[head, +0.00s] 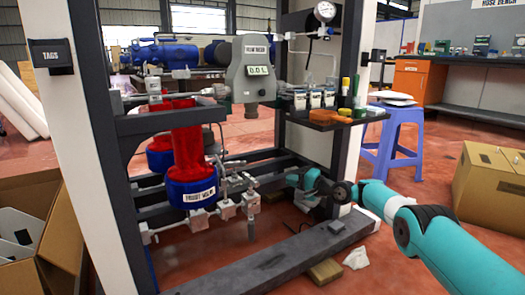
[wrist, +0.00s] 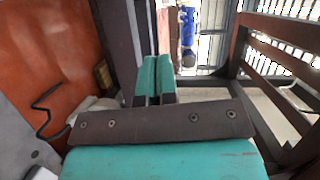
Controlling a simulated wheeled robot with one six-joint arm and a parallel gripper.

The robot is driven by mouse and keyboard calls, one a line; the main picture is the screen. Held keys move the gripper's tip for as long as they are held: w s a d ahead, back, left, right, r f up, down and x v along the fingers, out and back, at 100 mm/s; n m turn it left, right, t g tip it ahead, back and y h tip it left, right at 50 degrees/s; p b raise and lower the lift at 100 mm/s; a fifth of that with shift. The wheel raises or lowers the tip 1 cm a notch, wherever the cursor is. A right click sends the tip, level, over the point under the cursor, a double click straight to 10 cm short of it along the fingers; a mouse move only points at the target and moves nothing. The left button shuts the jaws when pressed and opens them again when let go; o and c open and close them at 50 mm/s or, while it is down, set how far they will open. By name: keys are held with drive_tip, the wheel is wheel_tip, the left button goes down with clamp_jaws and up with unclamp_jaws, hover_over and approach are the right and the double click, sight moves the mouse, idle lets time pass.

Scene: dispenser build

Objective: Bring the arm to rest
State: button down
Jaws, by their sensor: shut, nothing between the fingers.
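My gripper (head: 300,180) is at the end of my teal arm, low inside the right part of the dispenser frame, apart from the pipework as far as I can tell. In the wrist view its two teal fingers (wrist: 155,78) are pressed together with nothing between them. My arm reaches in from the lower right of the head view, past the frame's right post (head: 347,90).
The frame's dark lower beam (head: 270,262) crosses in front. Red and blue filter housings (head: 190,170), valves and a meter (head: 252,70) stand left of my gripper. A shelf (head: 330,121) is above it. A blue stool (head: 395,140) and cardboard box (head: 490,190) stand right.

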drive_tip(key=s+d+r+n+g+h, duration=0.1)
drive_tip(key=s+d+r+n+h, duration=0.1)
drive_tip(key=s+d+r+h, duration=0.4)
drive_tip(key=s+d+r+n+g+h, duration=0.1)
drive_tip(key=s+d+g+h, duration=0.1)
drive_tip(key=s+d, duration=0.35)
drive_tip(key=s+d+f+n+g+h, duration=0.1)
drive_tip(key=s+d+n+g+h, duration=0.2)
drive_tip(key=s, duration=1.4)
drive_tip(key=s+d+n+g+h, duration=0.15)
drive_tip(key=s+d, duration=0.35)
drive_tip(key=s, duration=1.1)
drive_tip(key=s+a+r+n+g+y+p, duration=0.15)
drive_tip(key=s+a+r+p, duration=0.3)
drive_tip(key=r+p, duration=0.5)
drive_tip(key=s+a+r+n+g+y+p, duration=0.1)
drive_tip(key=s+a+r+n+p, duration=0.35)
drive_tip(key=r, duration=0.75)
drive_tip(key=s+a+r+n+g+y+p, duration=0.1)
drive_tip(key=s+a+r+p, duration=0.2)
drive_tip(key=a+r+p, duration=0.55)
wheel_tip(320, 180, up, 38)
drive_tip(key=d+p, duration=0.2)
drive_tip(key=p, duration=3.5)
drive_tip(key=shift+d+f+p, duration=0.15)
drive_tip(key=shift+d+p, duration=0.25)
drive_tip(key=shift+w+m, duration=0.1)
drive_tip(key=shift+m, duration=0.15)
